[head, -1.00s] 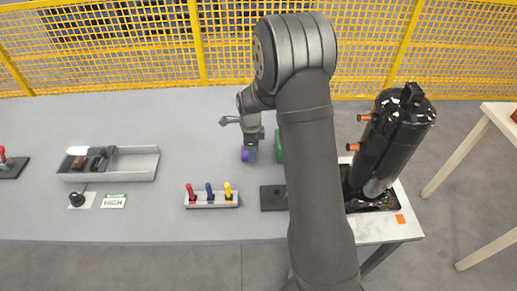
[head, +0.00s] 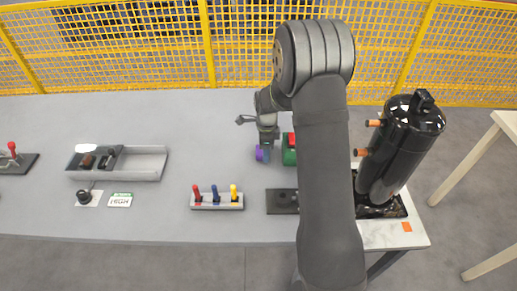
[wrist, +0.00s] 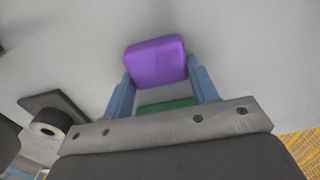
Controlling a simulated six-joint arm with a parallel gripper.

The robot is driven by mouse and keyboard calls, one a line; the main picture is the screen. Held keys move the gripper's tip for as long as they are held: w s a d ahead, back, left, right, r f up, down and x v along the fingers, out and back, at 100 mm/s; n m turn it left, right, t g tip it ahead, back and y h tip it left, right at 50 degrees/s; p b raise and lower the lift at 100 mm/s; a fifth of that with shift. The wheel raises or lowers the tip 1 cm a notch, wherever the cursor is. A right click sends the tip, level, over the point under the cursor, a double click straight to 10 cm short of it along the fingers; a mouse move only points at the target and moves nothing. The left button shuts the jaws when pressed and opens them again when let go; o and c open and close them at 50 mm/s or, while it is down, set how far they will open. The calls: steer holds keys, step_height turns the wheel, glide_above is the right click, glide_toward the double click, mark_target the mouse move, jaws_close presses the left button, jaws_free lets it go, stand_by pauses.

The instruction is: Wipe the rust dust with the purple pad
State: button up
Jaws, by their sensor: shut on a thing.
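The purple pad (wrist: 155,63) is a rounded block between the blue fingers of my gripper (wrist: 160,88) in the wrist view. My gripper is shut on it. In the head view my gripper (head: 266,153) is over the back middle of the grey table, with the purple pad (head: 259,154) at its left side. Whether the pad touches the table is unclear. A small orange patch (head: 407,227) shows on the pale board at the compressor's front right corner. I cannot tell whether it is the rust dust; no other dust is clear.
A green and red object (head: 289,150) is just right of my gripper. A black compressor (head: 394,150) stands at right. A dark plate (head: 283,202), a rack of coloured handles (head: 217,202) and a grey tray (head: 145,164) are on the table.

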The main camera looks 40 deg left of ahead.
mark_target(251, 155)
steer(key=shift+w+d, duration=1.15)
steer(key=shift+d, duration=0.05)
steer(key=shift+s+a, duration=3)
step_height(251, 155, up, 8)
